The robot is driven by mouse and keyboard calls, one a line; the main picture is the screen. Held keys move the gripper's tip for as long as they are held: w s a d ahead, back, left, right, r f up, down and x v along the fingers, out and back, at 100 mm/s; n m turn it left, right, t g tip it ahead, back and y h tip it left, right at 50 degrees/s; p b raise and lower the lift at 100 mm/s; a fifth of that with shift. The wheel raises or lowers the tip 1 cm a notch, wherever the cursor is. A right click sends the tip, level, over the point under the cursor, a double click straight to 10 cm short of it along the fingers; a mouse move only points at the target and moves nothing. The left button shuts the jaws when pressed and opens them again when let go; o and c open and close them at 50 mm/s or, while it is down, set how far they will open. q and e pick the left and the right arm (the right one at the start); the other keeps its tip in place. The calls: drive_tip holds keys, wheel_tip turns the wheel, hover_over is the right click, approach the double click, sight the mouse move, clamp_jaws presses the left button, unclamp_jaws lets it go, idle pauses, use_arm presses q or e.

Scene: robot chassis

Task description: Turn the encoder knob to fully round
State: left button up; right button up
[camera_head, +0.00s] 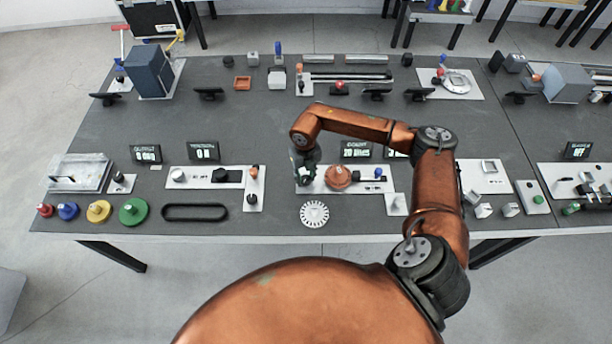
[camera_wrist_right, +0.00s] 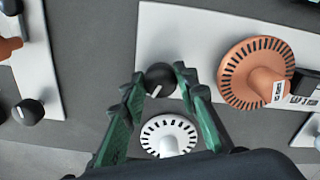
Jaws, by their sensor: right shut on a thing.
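The encoder knob (camera_wrist_right: 160,78) is black and round with a white pointer line. It stands on a white panel (camera_wrist_right: 170,32); the line points down and slightly left in the right wrist view. My right gripper (camera_wrist_right: 160,80) has its green fingers on both sides of the knob and is shut on it. In the head view my right gripper (camera_head: 303,178) reaches down at the panel's left end and hides the knob. An orange slotted disc (camera_wrist_right: 237,73), also in the head view (camera_head: 338,177), sits right of the knob. A display (camera_head: 356,150) behind reads COUNT, about 20. My left gripper is not in view.
A white slotted disc (camera_head: 315,213) lies in front of the panel, close to my fingers in the wrist view (camera_wrist_right: 170,138). A black belt loop (camera_head: 195,212) and another panel with a knob (camera_head: 178,175) lie left.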

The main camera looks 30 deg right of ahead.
drive_tip(key=m+p, duration=0.2)
drive_tip(key=m, duration=0.2)
drive_tip(key=shift+r+m, duration=0.15)
drive_tip(key=shift+m, duration=0.25)
drive_tip(key=m+p, duration=0.3)
drive_tip(key=m, duration=0.1)
drive_tip(key=shift+s+d+m, duration=0.1)
drive_tip(key=shift+m, duration=0.2)
drive_tip(key=shift+o, duration=0.2)
drive_tip(key=m+p, duration=0.3)
drive_tip(key=m, duration=0.1)
drive_tip(key=m+p, duration=0.3)
drive_tip(key=m, duration=0.2)
drive_tip(key=shift+s, duration=0.1)
drive_tip(key=shift+c, duration=0.2)
drive_tip(key=m+p, duration=0.2)
drive_tip(key=p, duration=0.1)
drive_tip(key=shift+m, duration=0.3)
drive_tip(key=shift+o, duration=0.2)
drive_tip(key=m+p, duration=0.9)
drive_tip(key=p, duration=0.4)
drive_tip(key=shift+s+m, duration=0.15)
drive_tip(key=shift+m, duration=0.25)
drive_tip(key=shift+m+p, duration=0.4)
drive_tip(key=shift+p, duration=0.55)
